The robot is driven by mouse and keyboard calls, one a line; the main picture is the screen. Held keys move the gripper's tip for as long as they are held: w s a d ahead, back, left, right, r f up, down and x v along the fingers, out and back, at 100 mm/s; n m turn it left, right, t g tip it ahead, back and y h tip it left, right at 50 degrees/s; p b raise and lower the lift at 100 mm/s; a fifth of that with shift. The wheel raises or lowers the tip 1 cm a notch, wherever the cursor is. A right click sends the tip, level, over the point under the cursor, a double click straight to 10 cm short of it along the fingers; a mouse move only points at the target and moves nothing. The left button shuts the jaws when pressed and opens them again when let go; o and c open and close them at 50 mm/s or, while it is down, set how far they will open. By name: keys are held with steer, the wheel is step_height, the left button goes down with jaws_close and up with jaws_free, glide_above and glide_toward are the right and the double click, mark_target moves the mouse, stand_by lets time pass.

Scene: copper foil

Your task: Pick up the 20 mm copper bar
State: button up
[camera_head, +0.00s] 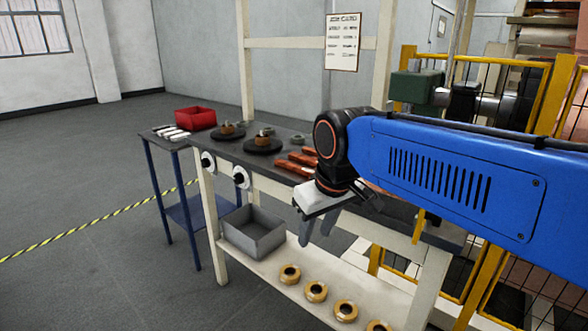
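Several reddish copper bars (294,167) lie side by side on the dark bench top, just left of my wrist. I cannot tell which is the 20 mm bar; no size marking is readable, and my arm hides part of the bench behind it. My gripper (317,228) hangs pointing down in front of the bench's near edge, to the right of and lower in the picture than the bars. Its two grey fingers stand apart with nothing seen between them.
Two dark round plates (263,145) with copper-coloured pieces stand left of the bars. A red bin (195,118) sits on the blue-legged side table. A grey bin (254,232) and several brass rings (316,291) occupy the lower shelf. Yellow fencing (540,95) stands at right.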

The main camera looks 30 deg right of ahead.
steer(key=w+d+r+n+g, duration=0.2)
steer(key=w+d+r, duration=0.1)
steer(key=w+r, duration=1)
step_height(320, 180, up, 9)
steer(key=n+g, duration=0.2)
glide_above(294, 165)
step_height(294, 165, down, 12)
steer(key=shift+w+r, duration=0.1)
steer(key=shift+s+f, duration=0.2)
steer(key=shift+f, duration=2.55)
jaws_close()
